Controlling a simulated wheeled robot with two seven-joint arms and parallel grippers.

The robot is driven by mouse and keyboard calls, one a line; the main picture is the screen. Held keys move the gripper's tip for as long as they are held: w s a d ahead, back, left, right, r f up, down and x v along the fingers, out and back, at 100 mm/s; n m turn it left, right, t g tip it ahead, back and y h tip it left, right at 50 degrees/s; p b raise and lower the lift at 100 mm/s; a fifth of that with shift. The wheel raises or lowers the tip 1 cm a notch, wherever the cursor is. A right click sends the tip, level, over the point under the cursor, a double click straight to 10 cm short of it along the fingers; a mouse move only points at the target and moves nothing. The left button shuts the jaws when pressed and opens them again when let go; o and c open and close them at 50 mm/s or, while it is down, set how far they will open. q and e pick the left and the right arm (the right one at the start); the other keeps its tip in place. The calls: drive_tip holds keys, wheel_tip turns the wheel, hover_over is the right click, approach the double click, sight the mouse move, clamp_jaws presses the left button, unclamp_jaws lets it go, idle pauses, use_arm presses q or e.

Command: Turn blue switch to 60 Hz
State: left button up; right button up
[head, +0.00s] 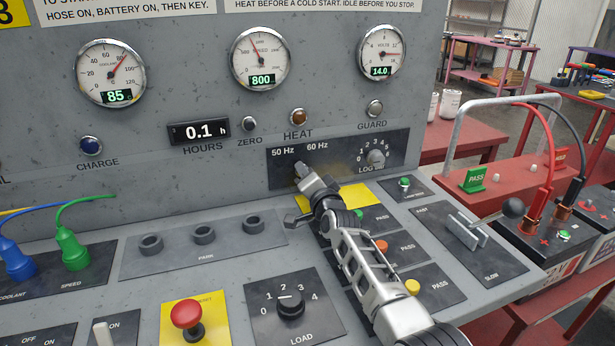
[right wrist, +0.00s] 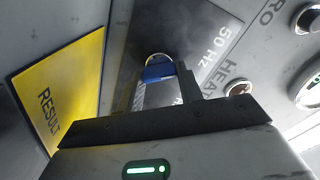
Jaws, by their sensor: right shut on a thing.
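The blue switch (right wrist: 158,72) shows in the right wrist view between the two fingers of my right gripper (right wrist: 162,82), which is shut on it. In the head view my right gripper (head: 301,172) reaches the dark switch plate (head: 340,157) just below the labels "50 Hz" (head: 283,152) and "60 Hz" (head: 317,146). There the gripper hides the switch, so I cannot tell which label it points to. My left gripper is not in view.
The LOG knob (head: 376,158) sits to the right on the same plate. A yellow panel (head: 360,195), PASS buttons and the LOAD knob (head: 290,304) lie on the console below. A red emergency-style button (head: 187,315) stands lower left. Gauges (head: 261,58) are above.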

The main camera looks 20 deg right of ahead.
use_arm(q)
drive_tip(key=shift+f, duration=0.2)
use_arm(e)
drive_tip(key=shift+m, duration=0.3)
drive_tip(key=shift+f+m+b, duration=0.15)
drive_tip(key=shift+m+b, duration=0.35)
drive_tip(key=shift+m, duration=0.5)
drive_tip(key=m, duration=0.3)
drive_tip(key=shift+b, duration=0.4)
drive_tip(key=m, duration=0.5)
drive_tip(key=shift+m, duration=0.3)
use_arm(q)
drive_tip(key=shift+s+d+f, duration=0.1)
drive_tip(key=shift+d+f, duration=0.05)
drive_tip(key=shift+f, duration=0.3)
use_arm(e)
drive_tip(key=shift+f+m, duration=0.1)
drive_tip(key=shift+m, duration=1.2)
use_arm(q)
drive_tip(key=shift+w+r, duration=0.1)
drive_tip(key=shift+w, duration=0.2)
